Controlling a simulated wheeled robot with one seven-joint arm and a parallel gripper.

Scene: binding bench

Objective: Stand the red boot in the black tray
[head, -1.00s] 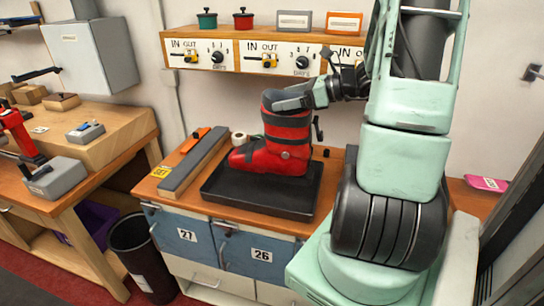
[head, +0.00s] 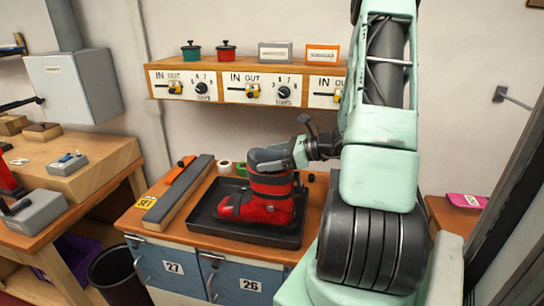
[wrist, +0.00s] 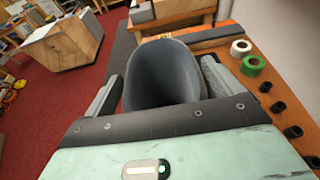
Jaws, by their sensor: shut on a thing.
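The red boot (head: 258,208), with a dark grey cuff and dark straps, is upright over the floor of the black tray (head: 205,232). Its toe points left, and its sole appears to rest on the tray floor. My gripper (head: 270,159) is shut on the boot's cuff at the top. In the wrist view the grey cuff opening (wrist: 165,75) sits between my two fingers. The lower boot is hidden in that view.
A long grey bar (head: 180,190) lies left of the tray. Green tape (wrist: 252,65) and white tape (wrist: 241,48) rolls and several small black cylinders stand behind and beside it. A shelf with dials (head: 250,80) hangs above. A black bin (head: 117,275) stands on the floor at left.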

